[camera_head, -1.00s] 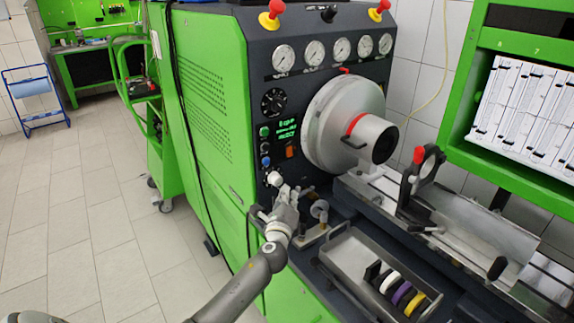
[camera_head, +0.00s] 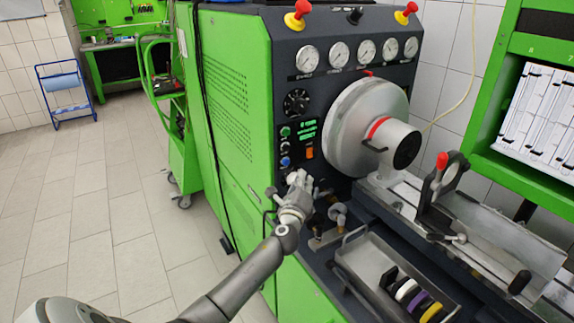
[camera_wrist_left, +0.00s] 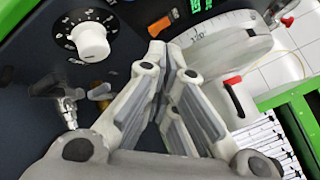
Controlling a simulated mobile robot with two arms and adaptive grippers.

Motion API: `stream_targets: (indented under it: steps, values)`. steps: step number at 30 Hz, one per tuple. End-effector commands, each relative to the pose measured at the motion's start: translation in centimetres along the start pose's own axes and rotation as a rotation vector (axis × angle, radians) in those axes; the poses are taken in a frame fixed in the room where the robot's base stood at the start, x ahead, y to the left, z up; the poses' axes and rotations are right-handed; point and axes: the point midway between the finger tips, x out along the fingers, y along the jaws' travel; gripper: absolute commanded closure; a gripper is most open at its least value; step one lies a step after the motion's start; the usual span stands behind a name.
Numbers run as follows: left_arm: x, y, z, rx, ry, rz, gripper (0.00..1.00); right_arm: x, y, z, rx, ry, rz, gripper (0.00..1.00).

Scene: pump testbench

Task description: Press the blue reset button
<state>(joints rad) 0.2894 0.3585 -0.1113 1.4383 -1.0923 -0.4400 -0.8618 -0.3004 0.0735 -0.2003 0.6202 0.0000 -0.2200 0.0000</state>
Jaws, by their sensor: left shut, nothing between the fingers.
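The blue reset button (camera_head: 285,162) is on the dark front panel, lowest in a column below a green button (camera_head: 285,132) and a dark one. My left gripper (camera_head: 299,177) is shut and empty, just below and right of the blue button in the head view. I cannot tell how far its tips are from the panel. In the left wrist view the shut fingers (camera_wrist_left: 165,52) point at the panel, and the blue button cannot be made out there. My right gripper is not in view.
An orange switch (camera_head: 309,153) and a black dial (camera_head: 296,102) sit near the button. A large silver drum (camera_head: 368,125) bulges out to the right. A metal tray (camera_head: 362,262) with coloured rings lies below. The tiled floor on the left is open.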

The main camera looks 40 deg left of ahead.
Motion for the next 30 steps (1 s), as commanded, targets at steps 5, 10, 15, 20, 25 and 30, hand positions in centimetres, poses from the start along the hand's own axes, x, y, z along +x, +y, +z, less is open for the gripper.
stream_targets:
  steps: [5, 10, 15, 20, 25, 30]
  values:
    - [1.8, 1.4, 1.2, 0.0, -0.002, 0.0, 1.0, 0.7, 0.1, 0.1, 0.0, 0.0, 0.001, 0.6]
    - [2.9, 2.1, 2.0, 0.0, -0.001, 0.0, 1.0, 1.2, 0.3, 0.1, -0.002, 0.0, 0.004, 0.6]
    - [3.3, 2.4, 2.3, -0.002, 0.001, -0.001, 1.0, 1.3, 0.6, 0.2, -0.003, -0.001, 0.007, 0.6]
    - [3.3, 2.4, 2.4, -0.002, 0.001, -0.001, 1.0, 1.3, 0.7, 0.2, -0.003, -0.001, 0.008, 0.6]
    - [3.3, 2.4, 2.4, -0.001, 0.001, 0.0, 1.0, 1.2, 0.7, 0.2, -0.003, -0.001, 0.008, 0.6]
    - [3.3, 2.4, 2.4, -0.001, 0.001, 0.0, 1.0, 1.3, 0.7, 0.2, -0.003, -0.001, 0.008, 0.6]
